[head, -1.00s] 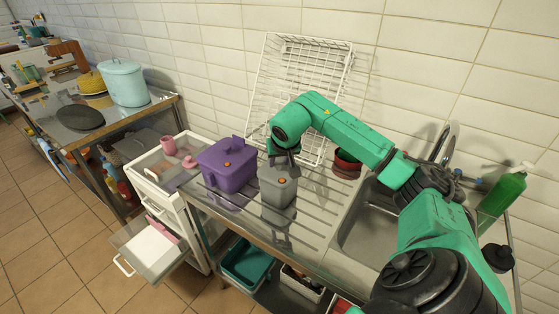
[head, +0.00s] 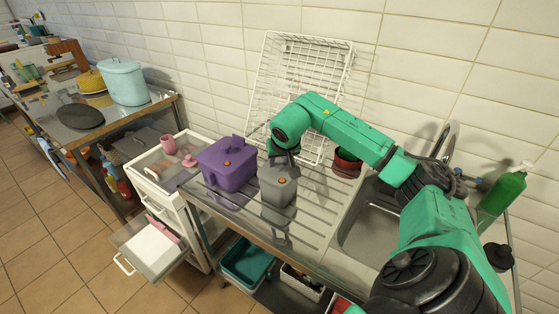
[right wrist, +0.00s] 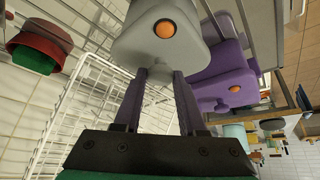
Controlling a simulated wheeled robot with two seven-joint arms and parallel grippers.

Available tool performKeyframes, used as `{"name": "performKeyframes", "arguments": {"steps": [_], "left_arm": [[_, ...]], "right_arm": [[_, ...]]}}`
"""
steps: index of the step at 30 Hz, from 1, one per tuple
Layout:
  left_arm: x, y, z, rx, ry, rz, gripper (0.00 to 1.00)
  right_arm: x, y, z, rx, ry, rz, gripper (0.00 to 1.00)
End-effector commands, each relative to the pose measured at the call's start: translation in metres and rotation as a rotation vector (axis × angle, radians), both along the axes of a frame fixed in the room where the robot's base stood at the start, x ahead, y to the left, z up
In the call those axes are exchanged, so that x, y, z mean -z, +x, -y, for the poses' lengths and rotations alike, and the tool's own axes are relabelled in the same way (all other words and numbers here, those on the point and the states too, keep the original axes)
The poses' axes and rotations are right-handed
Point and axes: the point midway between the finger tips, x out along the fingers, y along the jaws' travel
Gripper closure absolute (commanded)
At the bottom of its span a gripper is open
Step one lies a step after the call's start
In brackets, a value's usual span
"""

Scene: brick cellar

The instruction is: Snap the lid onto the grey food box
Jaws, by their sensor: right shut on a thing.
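The grey food box (head: 276,193) stands upright on the ribbed steel drainboard, with an orange button on its front. Its grey lid (head: 283,172) is at the top of the box; I cannot tell whether it is fully seated. My right gripper (head: 284,157) comes down from above and is shut on the lid's top, probably its handle. In the right wrist view the two dark fingers (right wrist: 163,82) reach to the grey piece, with the orange button beyond them. The arm and fingers hide part of the lid's top. My left gripper is in neither view.
A purple lidded box (head: 226,176) stands close left of the grey one. A white wire rack (head: 262,90) leans on the wall behind. A red bowl stack (head: 346,166) and a sink (head: 365,225) lie to the right. A white drawer cart (head: 185,215) stands left.

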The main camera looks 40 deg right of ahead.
Motion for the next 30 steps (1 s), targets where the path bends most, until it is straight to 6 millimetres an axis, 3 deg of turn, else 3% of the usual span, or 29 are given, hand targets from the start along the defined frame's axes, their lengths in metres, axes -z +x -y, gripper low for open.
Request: {"name": "performKeyframes", "arguments": {"steps": [25, 26, 27, 28, 30], "left_arm": [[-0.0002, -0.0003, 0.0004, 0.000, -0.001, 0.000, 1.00], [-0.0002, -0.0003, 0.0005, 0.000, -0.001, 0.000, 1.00], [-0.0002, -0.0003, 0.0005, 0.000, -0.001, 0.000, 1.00], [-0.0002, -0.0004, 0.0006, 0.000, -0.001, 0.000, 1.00], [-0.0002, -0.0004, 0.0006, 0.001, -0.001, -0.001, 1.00]], "right_arm": [[0.0020, 0.0001, 0.0001, 0.001, 0.000, 0.001, 1.00], [0.0020, 0.0001, 0.0001, 0.001, 0.000, 0.001, 0.56], [0.0021, 0.0000, 0.0000, 0.001, 0.000, 0.001, 0.41], [0.0021, 0.0000, 0.0000, 0.001, 0.000, 0.001, 0.29], [0.0021, 0.0000, 0.0000, 0.001, 0.000, 0.000, 0.25]]}}
